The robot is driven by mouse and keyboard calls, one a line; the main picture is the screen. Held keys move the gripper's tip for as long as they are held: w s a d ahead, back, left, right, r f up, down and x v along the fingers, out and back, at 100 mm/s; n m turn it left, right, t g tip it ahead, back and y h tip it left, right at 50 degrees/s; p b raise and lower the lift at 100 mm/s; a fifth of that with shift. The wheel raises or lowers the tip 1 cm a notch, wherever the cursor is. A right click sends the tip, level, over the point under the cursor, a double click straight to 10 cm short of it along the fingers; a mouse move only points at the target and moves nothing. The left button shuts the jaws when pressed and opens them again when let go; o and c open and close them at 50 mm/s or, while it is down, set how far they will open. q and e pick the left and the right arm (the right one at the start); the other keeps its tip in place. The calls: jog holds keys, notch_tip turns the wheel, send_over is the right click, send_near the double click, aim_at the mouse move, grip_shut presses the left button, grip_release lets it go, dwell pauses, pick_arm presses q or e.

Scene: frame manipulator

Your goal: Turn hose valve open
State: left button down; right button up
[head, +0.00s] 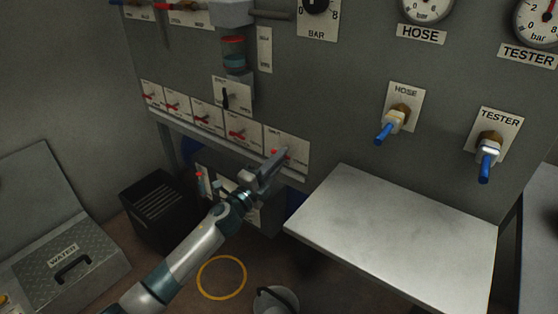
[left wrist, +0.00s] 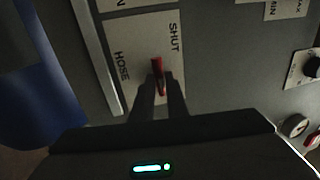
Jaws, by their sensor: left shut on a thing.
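The hose valve is a red lever (left wrist: 157,68) on a pale plate (left wrist: 138,55) that reads HOSE and SHUT in the left wrist view. In the head view this plate (head: 297,143) is the rightmost of a row of red-lever plates low on the grey panel. My left gripper (head: 276,160) reaches the plate from the lower left. In the left wrist view its two dark fingers (left wrist: 159,92) are shut on the red lever, whose lower part they hide. The lever lies along the length of the fingers. My right gripper is in neither view.
A metal shelf (head: 400,225) juts out right of my left gripper. Blue-handled HOSE (head: 385,132) and TESTER (head: 485,165) taps are above it. A black bin (head: 160,205), a WATER box (head: 60,265) and a bucket (head: 277,300) stand lower down.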

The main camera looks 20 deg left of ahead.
pick_arm(q)
jog(key=shift+f, duration=0.1)
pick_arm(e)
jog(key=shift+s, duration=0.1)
pick_arm(q)
jog(key=c, duration=1.7)
grip_release()
jog(key=shift+c, duration=0.2)
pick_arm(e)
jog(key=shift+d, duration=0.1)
pick_arm(q)
jog(key=shift+s, duration=0.1)
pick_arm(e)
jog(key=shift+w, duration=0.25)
pick_arm(q)
jog(key=v, duration=1.7)
jog(key=shift+b, duration=0.35)
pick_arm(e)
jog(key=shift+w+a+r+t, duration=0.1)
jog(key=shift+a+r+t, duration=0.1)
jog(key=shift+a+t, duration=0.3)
pick_arm(q)
jog(key=shift+s, duration=0.15)
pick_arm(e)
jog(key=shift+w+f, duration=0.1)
pick_arm(q)
jog(key=shift+f, duration=0.1)
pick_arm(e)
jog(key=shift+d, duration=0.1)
